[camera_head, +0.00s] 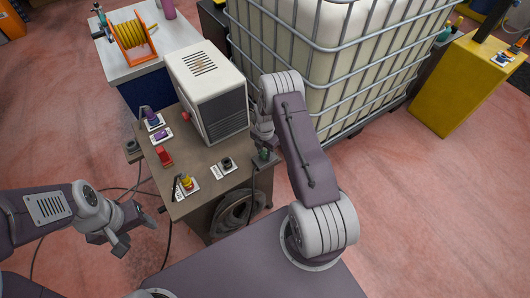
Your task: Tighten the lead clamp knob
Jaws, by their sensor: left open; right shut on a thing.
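A small dark-green knob (263,155), seemingly the lead clamp knob, sits at the right edge of the brown bench top (205,200). My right gripper (263,143) comes down over it from above and appears shut on it. The fingers and arm partly hide the knob and clamp, so I cannot tell how tight it is. My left gripper (133,232) is open and empty, low at the left, apart from the bench's front left corner.
On the bench stand a white vented box (207,90), a red part (164,156), a yellow knob (187,183) and a black knob (227,163). A caged tank (335,70) stands behind my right arm. Cables lie on the floor at left.

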